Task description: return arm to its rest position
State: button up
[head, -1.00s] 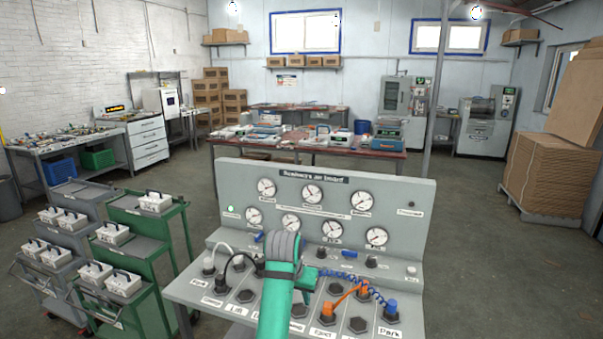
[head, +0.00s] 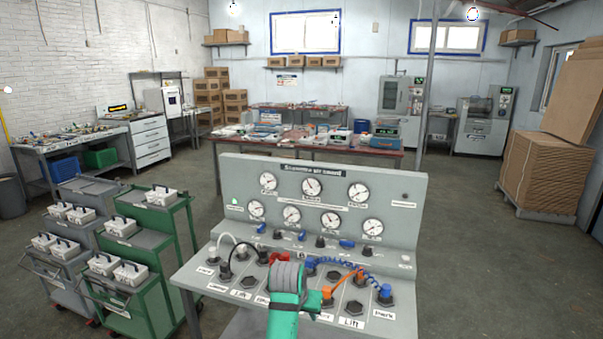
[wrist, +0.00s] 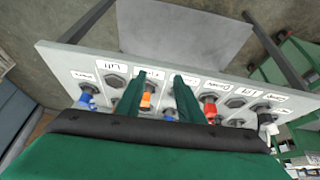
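My green arm with its grey ribbed wrist (head: 287,277) is over the front of the grey console (head: 235,185), at the bottom of the head view. My gripper is mostly hidden there behind the wrist. In the wrist view my gripper (wrist: 161,77) has its two green fingers apart, with nothing held between them. Beyond the fingers lie an orange fitting (wrist: 146,100), a red fitting (wrist: 210,108) and a blue fitting (wrist: 87,98) on the console's row of ports. In the head view the red fitting (head: 279,259) shows just behind the wrist.
Black and white hoses, an orange hose (head: 343,281) and a coiled blue hose (head: 372,279) arch over the console top. Gauges stand on its back panel. Carts with white boxes (head: 131,273) are at left. Open floor lies to the right.

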jog(key=s+d+f+n+t+h, duration=0.15)
jog(key=s+f, duration=0.25)
jog(key=f, duration=0.4)
jog(key=s+d+f+t+y, duration=0.1)
jog(key=s+d+f, duration=0.25)
jog(key=f, duration=0.45)
jog(key=s+f+n+t, duration=0.1)
jog(key=s+f, duration=0.3)
jog(key=s, duration=0.4)
jog(key=s+f+n+t, duration=0.15)
jog(key=s+f, duration=0.25)
jog(key=s, duration=0.5)
jog(key=s+a+r+t+y, duration=0.1)
jog(key=s+a+r, duration=0.1)
jog(key=s, duration=0.7)
jog(key=s+a+r+t+y, duration=0.1)
jog(key=s+r+t, duration=0.1)
jog(key=s, duration=0.7)
jog(key=s+a+r+t, duration=0.2)
jog(key=s+r, duration=1.1)
jog(key=shift+s+a+m, duration=0.2)
jog(key=shift+a+m, duration=0.15)
jog(key=shift+m, duration=0.05)
jog(key=shift+r, duration=0.1)
jog(key=shift+c, duration=0.4)
